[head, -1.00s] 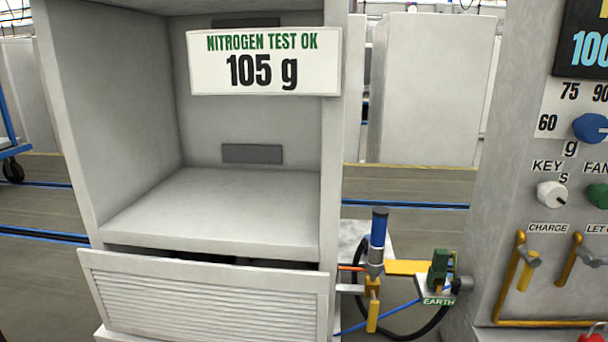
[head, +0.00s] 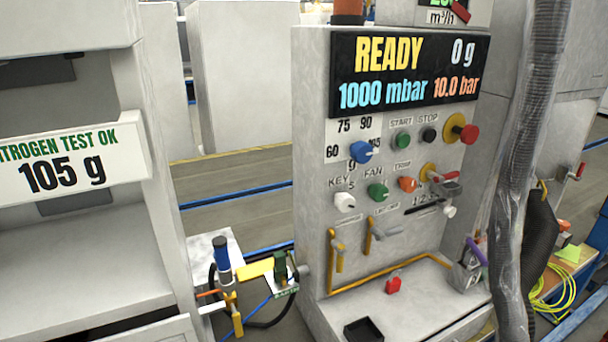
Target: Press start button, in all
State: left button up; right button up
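The green start button (head: 403,140) sits on the grey control panel, under the label START. A black stop button (head: 429,135) is to its right, under STOP. The display (head: 408,75) above reads READY, 0 g, 1000 mbar and 10.0 bar. The blue dial (head: 361,151) is left of the start button, among the numbers 60, 75, 90 and 105. Neither of my grippers shows in the head view.
A red mushroom knob (head: 468,133) and a white key knob (head: 345,202) are on the panel. A grey corrugated hose (head: 520,170) hangs at the panel's right. The NITROGEN TEST OK 105 g sign (head: 65,162) hangs on the left cabinet. A black tray (head: 363,329) lies on the ledge.

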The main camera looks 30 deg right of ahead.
aim_at(404, 139)
jog(key=z, duration=1.6)
